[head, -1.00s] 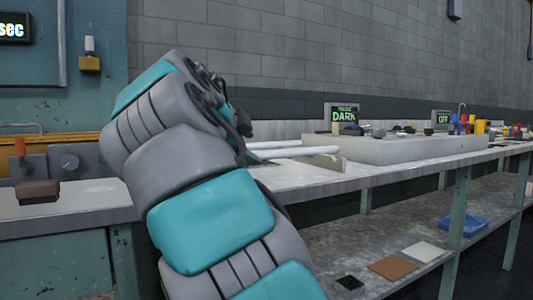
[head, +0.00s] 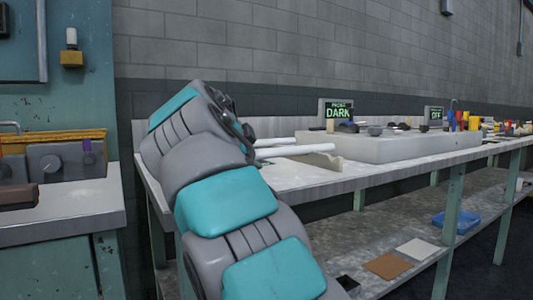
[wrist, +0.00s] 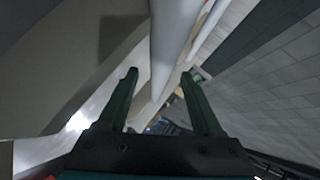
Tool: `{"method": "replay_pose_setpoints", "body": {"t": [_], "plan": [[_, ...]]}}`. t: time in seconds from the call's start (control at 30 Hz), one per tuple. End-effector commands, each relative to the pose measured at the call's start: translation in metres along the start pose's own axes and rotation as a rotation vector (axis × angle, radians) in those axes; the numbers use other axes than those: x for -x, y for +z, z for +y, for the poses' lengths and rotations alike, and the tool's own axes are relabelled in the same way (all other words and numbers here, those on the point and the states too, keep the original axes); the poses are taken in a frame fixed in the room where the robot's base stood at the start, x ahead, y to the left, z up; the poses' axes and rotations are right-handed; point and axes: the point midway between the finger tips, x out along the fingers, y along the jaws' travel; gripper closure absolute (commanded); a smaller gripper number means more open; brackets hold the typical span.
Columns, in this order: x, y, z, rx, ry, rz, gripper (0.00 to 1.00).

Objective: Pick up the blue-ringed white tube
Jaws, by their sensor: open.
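Two white tubes lie side by side at the left end of the long bench in the head view, a nearer one (head: 298,151) and a farther one (head: 276,141). Their left ends are hidden behind my arm. In the wrist view one white tube (wrist: 174,40) runs between and beyond the fingers, and a second, thinner-looking one (wrist: 207,30) lies to its right. I see no blue ring on either, so I cannot tell which is the ringed one. My gripper (wrist: 160,73) is open, its two green fingers apart with nothing held.
A notched pale support (head: 332,162) is by the nearer tube's right end. A long grey block (head: 400,150) bearing small parts stands farther right on the bench (head: 300,178). A "DARK" sign (head: 338,111) stands behind it. A separate control bench (head: 70,205) is at left, across a gap.

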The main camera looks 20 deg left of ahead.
Motion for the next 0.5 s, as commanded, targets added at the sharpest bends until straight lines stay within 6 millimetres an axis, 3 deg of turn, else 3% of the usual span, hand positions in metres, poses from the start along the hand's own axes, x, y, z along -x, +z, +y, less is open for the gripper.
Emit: {"method": "replay_pose_setpoints", "body": {"t": [0.23,0.5], "plan": [[-0.0021,-0.0002,-0.0001,-0.001,-0.001,0.0,0.34],[-0.0018,-0.0003,-0.0001,-0.001,0.0,0.0,0.65]]}}
